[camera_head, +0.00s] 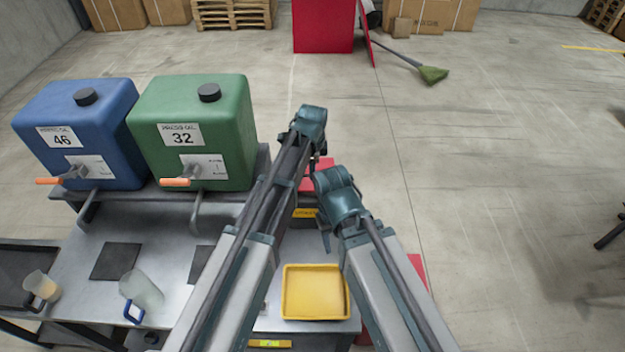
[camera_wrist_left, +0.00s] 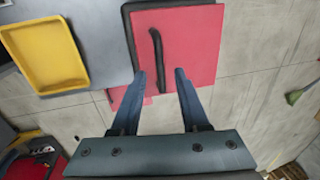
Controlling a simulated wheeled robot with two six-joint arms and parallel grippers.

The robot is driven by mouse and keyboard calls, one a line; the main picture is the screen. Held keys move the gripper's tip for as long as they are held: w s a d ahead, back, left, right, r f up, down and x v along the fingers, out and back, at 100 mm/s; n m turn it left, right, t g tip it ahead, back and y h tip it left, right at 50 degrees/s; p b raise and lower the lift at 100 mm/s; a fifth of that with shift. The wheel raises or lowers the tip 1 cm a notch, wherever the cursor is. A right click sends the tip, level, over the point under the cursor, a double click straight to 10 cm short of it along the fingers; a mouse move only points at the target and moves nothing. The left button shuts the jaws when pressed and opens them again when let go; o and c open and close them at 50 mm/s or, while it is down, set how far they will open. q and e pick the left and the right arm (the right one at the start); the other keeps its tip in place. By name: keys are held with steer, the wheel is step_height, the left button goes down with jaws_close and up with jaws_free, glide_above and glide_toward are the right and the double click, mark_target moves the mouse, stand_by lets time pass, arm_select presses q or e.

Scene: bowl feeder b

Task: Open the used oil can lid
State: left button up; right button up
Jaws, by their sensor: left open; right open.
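A flat red lid with a dark edge fills the upper middle of the left wrist view (camera_wrist_left: 195,48). A bent black handle (camera_wrist_left: 157,55) runs along it. The lid appears flat, with no visible gap. In the head view, a part of the red lid (camera_head: 320,172) shows beside my left arm; the rest is hidden. My left gripper (camera_wrist_left: 161,75) is open and empty, its fingertips on either side of the handle's lower end in the picture; I cannot tell the height between them. My right gripper (camera_head: 325,238) is open near the bench, partly hidden by its wrist.
A yellow tray (camera_head: 287,300) lies on the bench between my arms. Blue (camera_head: 85,115) and green (camera_head: 225,115) oil containers with orange-handled taps stand at left, with jugs (camera_head: 142,290) below. Open floor lies at right. A red cabinet (camera_head: 322,25) and a broom (camera_head: 433,75) are farther back.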

arm_select(q)
steer(key=shift+w+f+b, duration=0.2)
steer(key=shift+f+b, duration=0.45)
steer(key=shift+f, duration=0.5)
jaws_close()
steer(key=shift+r, duration=0.1)
stand_by(0.5)
